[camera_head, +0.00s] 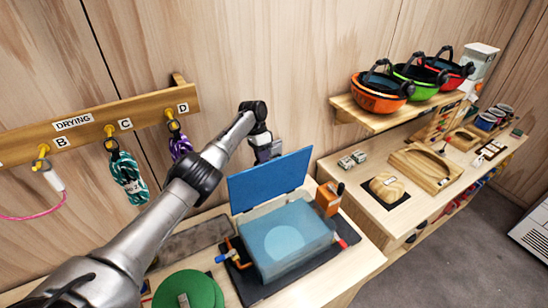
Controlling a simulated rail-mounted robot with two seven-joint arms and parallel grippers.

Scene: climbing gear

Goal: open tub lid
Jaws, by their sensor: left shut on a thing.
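The tub (285,245) is a translucent blue box on the bench, with a pale round shape showing in it. Its blue lid (272,180) stands raised and tilted up at the tub's back edge, so the top is open. My left arm reaches across from the lower left. My left gripper (266,155) is at the lid's upper edge, shut on the lid; its fingertips are small and partly hidden. My right gripper is not in view.
An orange box (328,198) stands by the tub's right back corner. A green disc (188,291) lies at the front left. Coiled ropes hang from the peg rail (100,125). Helmets (382,92) sit on the shelf at right. A wooden tray (425,168) lies on the right bench.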

